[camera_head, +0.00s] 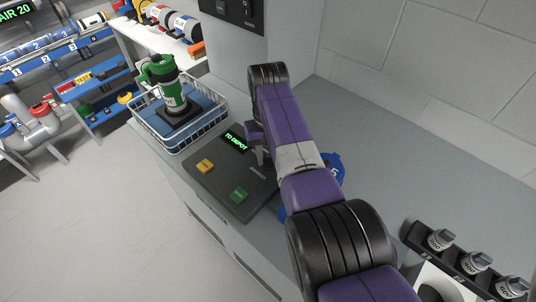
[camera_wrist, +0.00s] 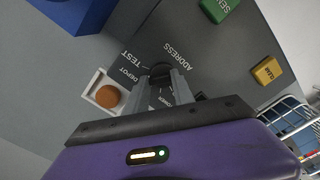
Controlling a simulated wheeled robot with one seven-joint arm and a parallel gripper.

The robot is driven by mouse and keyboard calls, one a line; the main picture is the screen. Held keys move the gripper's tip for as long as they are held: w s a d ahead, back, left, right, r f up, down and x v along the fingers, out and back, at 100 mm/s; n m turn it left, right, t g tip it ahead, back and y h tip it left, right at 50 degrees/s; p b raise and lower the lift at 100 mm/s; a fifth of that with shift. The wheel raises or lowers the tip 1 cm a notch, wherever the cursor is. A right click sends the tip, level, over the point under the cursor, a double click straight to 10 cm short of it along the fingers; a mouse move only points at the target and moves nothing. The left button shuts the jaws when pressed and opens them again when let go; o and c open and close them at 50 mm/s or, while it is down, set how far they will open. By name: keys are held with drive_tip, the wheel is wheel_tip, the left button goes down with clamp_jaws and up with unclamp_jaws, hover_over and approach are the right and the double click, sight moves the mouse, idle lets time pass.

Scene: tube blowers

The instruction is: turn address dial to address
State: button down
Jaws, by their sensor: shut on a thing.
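The address dial (camera_wrist: 160,70) is a small dark knob on a dark grey panel. In the wrist view, labels around it read ADDRESS, TEST and DEPOT, with another partly hidden by a finger. My gripper (camera_wrist: 163,79) reaches onto the dial with its two grey fingers, one on each side, and is shut on it. The dial's pointer is too dark to read. The panel's display (camera_head: 236,141) reads "TO DEPOT" in green letters. In the head view my arm hides the dial.
The panel (camera_head: 220,191) carries a yellow CLEAR button (camera_wrist: 266,71) and a green SEND button (camera_wrist: 221,9). An orange round button (camera_wrist: 107,96) sits in a white frame beside the dial. A wire basket (camera_head: 148,139) with a green-topped canister (camera_head: 171,88) stands behind the panel.

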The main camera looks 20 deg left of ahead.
sight(268, 159)
drive_tip(key=c, duration=1.1)
unclamp_jaws()
drive_tip(key=shift+r+b, duration=0.3)
drive_tip(key=shift+r, duration=3.65)
